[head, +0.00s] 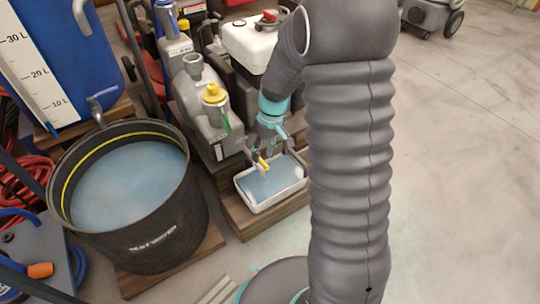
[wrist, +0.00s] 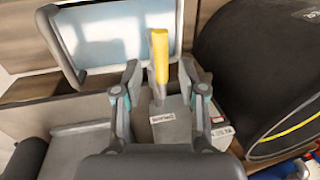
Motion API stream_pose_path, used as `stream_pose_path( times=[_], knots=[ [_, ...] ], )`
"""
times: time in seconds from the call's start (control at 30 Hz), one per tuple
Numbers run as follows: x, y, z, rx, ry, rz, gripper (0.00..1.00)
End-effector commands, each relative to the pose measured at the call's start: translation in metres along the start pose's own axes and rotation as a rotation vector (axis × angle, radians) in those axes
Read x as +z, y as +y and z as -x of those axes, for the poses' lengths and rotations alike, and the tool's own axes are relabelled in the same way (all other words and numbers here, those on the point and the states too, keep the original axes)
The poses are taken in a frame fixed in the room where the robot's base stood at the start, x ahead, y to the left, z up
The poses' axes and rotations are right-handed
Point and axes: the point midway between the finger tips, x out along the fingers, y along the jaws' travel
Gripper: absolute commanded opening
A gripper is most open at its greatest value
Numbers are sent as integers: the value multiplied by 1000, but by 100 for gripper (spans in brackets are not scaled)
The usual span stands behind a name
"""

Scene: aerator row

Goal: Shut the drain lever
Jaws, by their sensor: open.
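The drain lever (wrist: 159,55) is a yellow handle in the wrist view, standing between the two fingers of my gripper (wrist: 160,72). The fingers are open, with one on each side of it and a visible gap to each. In the head view a small yellow piece of the lever (head: 263,162) shows just below my gripper (head: 271,150), above a white tray. The lever's base and pivot are partly hidden by the gripper. I cannot tell from the head view whether the fingers touch it.
The white tray (head: 297,187) holds bluish water and sits on a wooden base. A black tub (head: 150,240) of water stands to the left. A blue tank (head: 85,55) stands back left. Open floor lies right.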

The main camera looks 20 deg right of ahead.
Motion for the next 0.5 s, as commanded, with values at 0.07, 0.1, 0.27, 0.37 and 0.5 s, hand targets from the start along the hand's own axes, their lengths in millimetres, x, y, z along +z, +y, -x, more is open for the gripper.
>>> stream_pose_path(
  times=[0.07,0.1,0.27,0.37,0.5],
  knots=[
    [0,0,-9,-1,-2,0,41],
    [0,0,-11,-1,-1,0,41],
    [0,0,-16,0,0,0,41],
    [0,0,-16,0,0,0,41],
    [0,0,-16,0,0,0,39]
  ],
)
